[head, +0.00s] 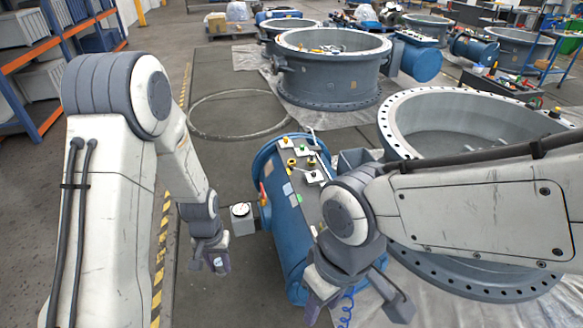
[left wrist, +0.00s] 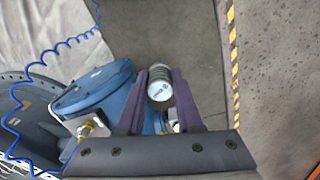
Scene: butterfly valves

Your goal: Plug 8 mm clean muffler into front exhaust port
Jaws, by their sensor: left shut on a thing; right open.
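My left gripper (head: 217,262) hangs left of the blue actuator cylinder (head: 288,235), apart from it. In the left wrist view its purple fingers (left wrist: 160,97) are shut on a small dark, ribbed muffler (left wrist: 159,84) with a pale round end face. In the head view the muffler is mostly hidden, only a small pale spot showing. The actuator also shows in the left wrist view (left wrist: 92,92), with a brass fitting (left wrist: 88,129) on it. I cannot tell which opening is the front exhaust port.
Pale plates with small yellow fittings (head: 291,162) lie on the actuator. A gauge box (head: 242,218) sits at its left side. A blue coiled hose (head: 347,308) hangs by my right gripper. A large flanged valve ring (head: 400,110) stands right.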

